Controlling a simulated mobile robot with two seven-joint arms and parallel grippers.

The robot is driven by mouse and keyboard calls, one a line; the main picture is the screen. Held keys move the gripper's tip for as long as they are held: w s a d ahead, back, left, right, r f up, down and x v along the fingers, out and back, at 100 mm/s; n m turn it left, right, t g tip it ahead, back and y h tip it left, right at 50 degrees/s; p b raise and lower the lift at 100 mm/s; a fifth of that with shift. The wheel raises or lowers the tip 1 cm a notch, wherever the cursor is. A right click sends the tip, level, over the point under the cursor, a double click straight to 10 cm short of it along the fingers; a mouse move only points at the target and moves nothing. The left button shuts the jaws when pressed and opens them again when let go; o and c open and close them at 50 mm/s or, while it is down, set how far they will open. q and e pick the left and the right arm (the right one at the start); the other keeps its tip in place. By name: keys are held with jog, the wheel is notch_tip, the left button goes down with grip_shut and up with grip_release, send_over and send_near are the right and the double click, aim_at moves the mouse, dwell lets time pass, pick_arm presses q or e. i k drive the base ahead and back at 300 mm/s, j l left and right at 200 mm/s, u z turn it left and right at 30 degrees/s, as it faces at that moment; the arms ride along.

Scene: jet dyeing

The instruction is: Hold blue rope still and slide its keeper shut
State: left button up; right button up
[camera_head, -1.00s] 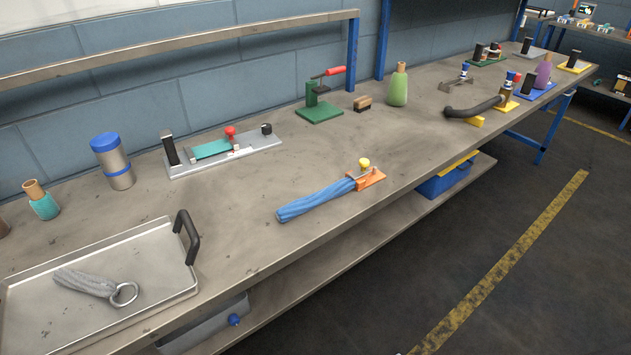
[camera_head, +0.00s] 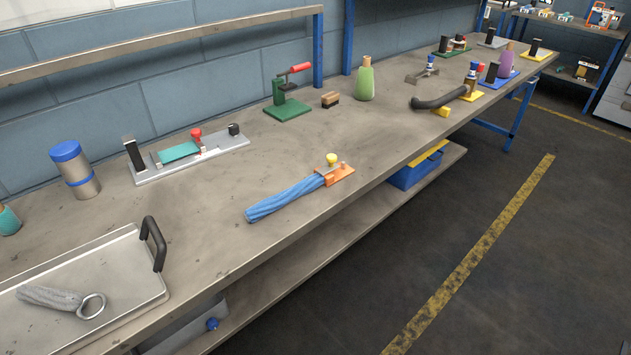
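The blue rope (camera_head: 284,199) lies on the workbench near its front edge, about mid-picture. Its right end meets an orange keeper base (camera_head: 340,175) with a yellow knob (camera_head: 332,159) on top. Whether the keeper is open or shut is too small to tell. Neither of my grippers shows in the head view, and nothing touches the rope.
A metal tray (camera_head: 141,314) with a black handle holds a grey rope with a ring (camera_head: 50,297). Behind stand a blue-capped canister (camera_head: 76,172), a grey-plated fixture (camera_head: 215,158), a green press (camera_head: 288,108) and a green bottle (camera_head: 364,80). Bare bench surrounds the blue rope.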

aim_at(331, 158)
jog(key=u, duration=0.4)
jog(key=i+l+u, duration=0.15)
jog(key=l+u, duration=0.2)
jog(key=i+l+u, duration=0.1)
jog(key=l+u, duration=0.25)
jog(key=i+l+u, duration=0.15)
jog(key=l, duration=0.2)
jog(key=l+u, duration=0.1)
jog(key=l, duration=0.2)
